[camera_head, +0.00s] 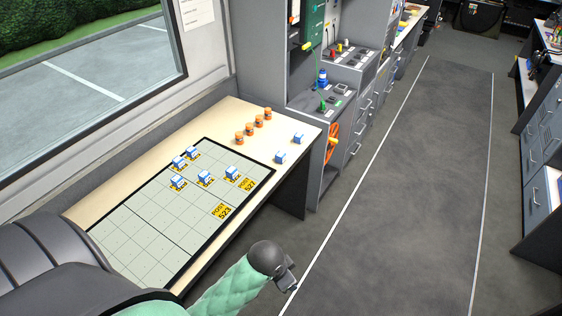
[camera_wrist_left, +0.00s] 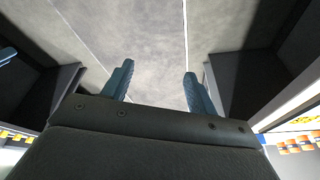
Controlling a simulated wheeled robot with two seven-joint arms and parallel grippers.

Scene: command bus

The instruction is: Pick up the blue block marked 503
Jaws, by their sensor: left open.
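Several small blue-and-white blocks stand on the desk in the head view. Two more, a nearer block (camera_head: 281,157) and a farther block (camera_head: 298,138), stand on bare desk right of the board. Their markings are too small to read, so I cannot tell which is 503. My left gripper (camera_head: 289,284) is low over the floor, right of the desk and apart from all blocks. Its fingers are open and empty in the left wrist view (camera_wrist_left: 158,85). My right gripper is not in view.
Orange cylinders (camera_head: 250,129) stand in a row behind the board. Yellow labels reading POST 522 (camera_head: 247,185) and POST 523 (camera_head: 221,211) lie on it. A dark chair (camera_head: 50,265) is at lower left. Grey cabinets (camera_head: 330,130) adjoin the desk. The aisle floor (camera_head: 400,200) is clear.

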